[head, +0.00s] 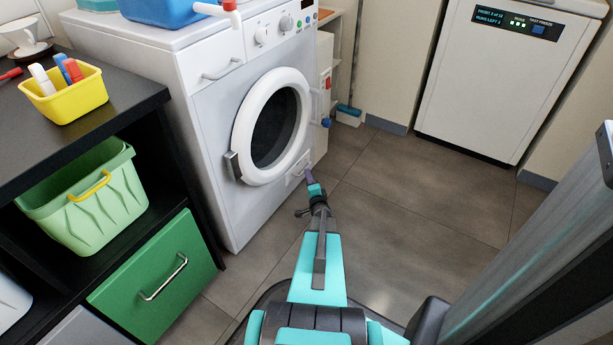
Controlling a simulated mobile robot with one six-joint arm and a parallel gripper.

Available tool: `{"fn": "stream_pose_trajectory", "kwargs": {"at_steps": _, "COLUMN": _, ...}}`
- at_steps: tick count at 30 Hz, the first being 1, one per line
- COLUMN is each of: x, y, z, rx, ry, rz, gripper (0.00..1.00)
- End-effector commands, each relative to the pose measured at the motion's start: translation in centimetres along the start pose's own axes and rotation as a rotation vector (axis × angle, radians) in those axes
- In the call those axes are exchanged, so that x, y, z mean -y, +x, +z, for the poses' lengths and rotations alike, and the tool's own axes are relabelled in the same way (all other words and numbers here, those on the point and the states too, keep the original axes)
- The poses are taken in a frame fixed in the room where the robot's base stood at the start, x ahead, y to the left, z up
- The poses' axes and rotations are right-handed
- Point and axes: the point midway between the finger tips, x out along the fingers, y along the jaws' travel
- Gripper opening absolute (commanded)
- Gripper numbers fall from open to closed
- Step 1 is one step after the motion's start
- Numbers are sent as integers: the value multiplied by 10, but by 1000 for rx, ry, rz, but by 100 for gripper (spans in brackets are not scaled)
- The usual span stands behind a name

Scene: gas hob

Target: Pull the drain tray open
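A white washing machine (215,120) stands left of centre, its round door (272,127) shut. Low on its front, right of and below the door, is a small white panel (292,183), which looks like the drain tray. It seems flush with the front, but is partly hidden behind my gripper. My gripper (309,174) is at the panel's right side, at the end of my turquoise arm. I cannot tell whether it touches the panel's handle, or whether its fingers are open or shut.
A black shelf unit at left holds a yellow basket (65,98), a green bin (85,200) and a green drawer (155,280) with a metal handle. A white freezer (495,85) stands at the back right. Grey tiled floor (415,195) is clear between freezer and washer.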

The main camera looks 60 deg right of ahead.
Motion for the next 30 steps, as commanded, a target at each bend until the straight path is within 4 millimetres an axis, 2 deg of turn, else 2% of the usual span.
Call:
{"fn": "stream_pose_trajectory", "kwargs": {"at_steps": 3, "x": -3, "y": 19, "z": 0, "rx": 0, "ry": 0, "rz": -1, "gripper": 28}}
{"fn": "stream_pose_trajectory", "kwargs": {"at_steps": 9, "x": -2, "y": 38, "z": 0, "rx": 0, "ry": -1, "rz": 0, "gripper": 28}}
{"fn": "stream_pose_trajectory", "kwargs": {"at_steps": 15, "x": -1, "y": 46, "z": 0, "rx": -1, "ry": -1, "rz": 1, "gripper": 28}}
{"fn": "stream_pose_trajectory", "kwargs": {"at_steps": 23, "x": 0, "y": 46, "z": -1, "rx": -1, "ry": 0, "rz": 1, "gripper": 28}}
{"fn": "stream_pose_trajectory", "kwargs": {"at_steps": 28, "x": 0, "y": 45, "z": -1, "rx": -2, "ry": 0, "rz": 1, "gripper": 3}}
{"fn": "stream_pose_trajectory", "kwargs": {"at_steps": 30, "x": 0, "y": 45, "z": -1, "rx": -2, "ry": 0, "rz": 1, "gripper": 0}}
